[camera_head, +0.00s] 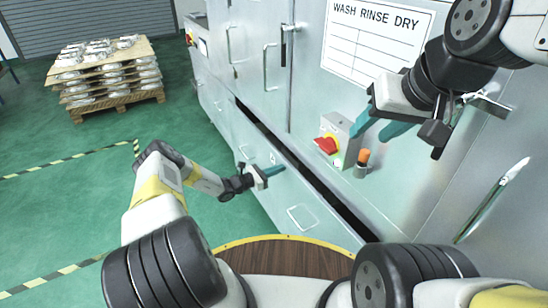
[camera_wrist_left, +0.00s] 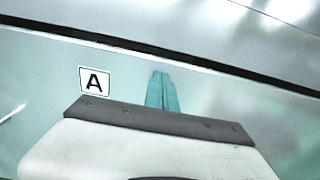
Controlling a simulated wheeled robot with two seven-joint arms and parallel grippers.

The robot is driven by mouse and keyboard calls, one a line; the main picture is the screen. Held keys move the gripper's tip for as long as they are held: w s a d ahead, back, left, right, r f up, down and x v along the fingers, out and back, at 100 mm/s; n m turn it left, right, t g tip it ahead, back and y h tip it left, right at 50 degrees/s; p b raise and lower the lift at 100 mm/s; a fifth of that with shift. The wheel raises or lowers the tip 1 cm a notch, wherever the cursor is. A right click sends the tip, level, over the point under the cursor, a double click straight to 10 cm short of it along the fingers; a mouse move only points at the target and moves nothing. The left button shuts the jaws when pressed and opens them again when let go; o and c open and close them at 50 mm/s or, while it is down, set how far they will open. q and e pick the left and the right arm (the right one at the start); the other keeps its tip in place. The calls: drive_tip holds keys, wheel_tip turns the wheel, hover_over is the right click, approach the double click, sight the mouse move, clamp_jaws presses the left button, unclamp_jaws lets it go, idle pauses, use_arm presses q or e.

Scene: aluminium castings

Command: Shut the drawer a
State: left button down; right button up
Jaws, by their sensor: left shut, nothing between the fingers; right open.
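Drawer a (camera_head: 280,196) is a wide, pale metal front low on the machine, with a dark gap along its top edge. It carries a white label with the letter A (camera_wrist_left: 94,80), which shows small in the head view. My left gripper (camera_head: 279,170) is shut and empty, its teal fingers at the drawer front beside the label. In the left wrist view the shut fingers (camera_wrist_left: 162,91) point at the drawer front below the dark gap; I cannot tell whether they touch it. My right gripper (camera_head: 379,128) is open and empty, in front of the upper panel.
Bar handles (camera_head: 301,217) stand out from the machine front. A pallet of castings (camera_head: 108,75) stands at the back left. The green floor at left is clear.

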use_arm(q)
drive_tip(key=x, duration=0.6)
drive_tip(key=shift+d, duration=0.1)
drive_tip(key=shift+w+r, duration=0.15)
drive_tip(key=shift+r, duration=0.05)
